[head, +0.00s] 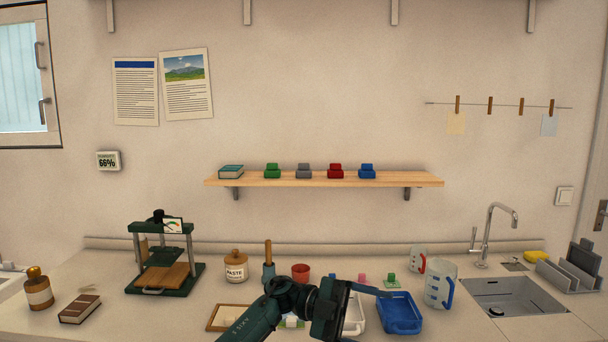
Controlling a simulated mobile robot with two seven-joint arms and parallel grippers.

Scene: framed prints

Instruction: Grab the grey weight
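The grey weight (304,171) stands on the wooden wall shelf (324,180), between a green weight (272,171) and a red weight (336,171). A blue weight (367,171) stands further right on the same shelf. My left gripper (366,315) is low over the counter, well below the shelf and away from the grey weight. Its fingers point right and are spread apart, with nothing seen between them; the lower finger is partly cut off by the frame. My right gripper is not in view.
A teal book (231,171) lies at the shelf's left end. On the counter (219,293) stand a green press (165,256), a paste jar (236,267), a blue tray (400,313) and a measuring jug (440,284). The wall between counter and shelf is clear.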

